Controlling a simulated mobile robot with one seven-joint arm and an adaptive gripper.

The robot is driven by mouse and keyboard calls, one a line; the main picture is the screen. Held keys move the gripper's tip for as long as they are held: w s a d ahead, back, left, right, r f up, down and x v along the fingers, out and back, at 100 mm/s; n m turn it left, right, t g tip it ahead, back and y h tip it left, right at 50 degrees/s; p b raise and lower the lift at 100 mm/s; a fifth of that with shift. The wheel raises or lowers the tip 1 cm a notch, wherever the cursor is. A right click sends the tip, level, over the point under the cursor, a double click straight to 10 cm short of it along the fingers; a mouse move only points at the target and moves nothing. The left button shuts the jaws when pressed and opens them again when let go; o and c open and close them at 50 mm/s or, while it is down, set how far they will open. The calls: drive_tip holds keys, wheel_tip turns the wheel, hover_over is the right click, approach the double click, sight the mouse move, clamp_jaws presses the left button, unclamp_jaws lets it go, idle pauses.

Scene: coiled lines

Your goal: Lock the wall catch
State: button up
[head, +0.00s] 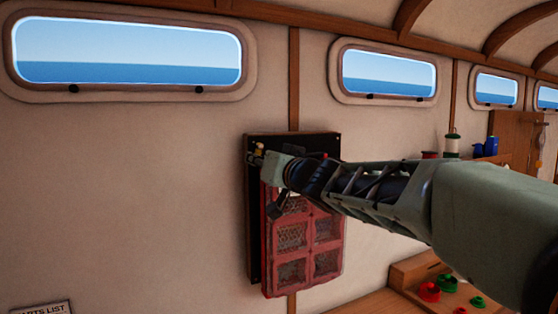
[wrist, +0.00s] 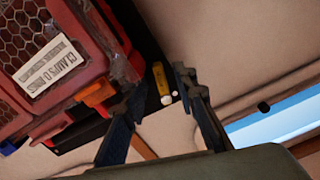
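The wall catch, a small yellow lever (wrist: 160,76) with a white tip, shows in the wrist view on a black backboard (wrist: 136,36). In the head view, a bit of yellow (head: 260,147) shows at the board's upper left. A red case (head: 296,232) with mesh windows sits against the board, below the catch. Its label (wrist: 50,62) reads "CLAMPS O RINGS" in the wrist view. My gripper (head: 256,157) is open at the catch, which shows between its two fingers in the wrist view. I cannot tell whether either finger touches it.
The black board (head: 254,235) is on the cream wall, with windows above it. An orange piece (wrist: 94,94) is on the case's edge near my left finger. A wooden bench (head: 405,275) with red and green parts stands at lower right. Wall left of the board is clear.

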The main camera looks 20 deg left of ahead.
drive_tip(key=shift+c, duration=0.3)
clamp_jaws()
drive_tip(key=shift+w+d+n, duration=0.15)
drive_tip(key=shift+n, duration=0.65)
drive_tip(key=shift+w+d+n, duration=0.1)
drive_tip(key=shift+w+n, duration=0.05)
drive_tip(key=shift+n, duration=0.65)
drive_tip(key=shift+o, duration=0.3)
unclamp_jaws()
